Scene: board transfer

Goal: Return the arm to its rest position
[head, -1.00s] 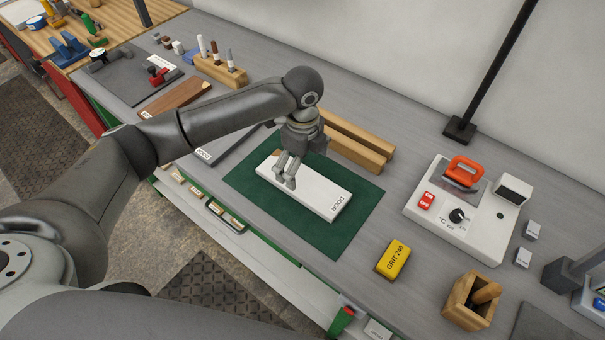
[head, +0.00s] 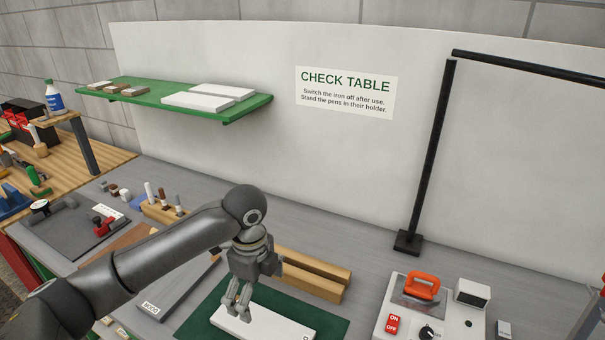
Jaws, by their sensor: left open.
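My left arm comes in from the left over the grey table. Its gripper (head: 238,307) is open and points down over the near-left part of a white board (head: 268,324). I cannot tell whether the fingertips touch the board. The board lies on a green mat (head: 205,317) and is partly cut off by the lower edge of the picture. My right gripper is not in view.
Two wooden bars (head: 310,272) lie behind the mat. An orange iron (head: 422,286) stands on a white unit at right. A wooden pen holder (head: 165,213) and a grey board (head: 178,288) are at left. A green shelf (head: 150,98) and black post (head: 432,160) rise behind.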

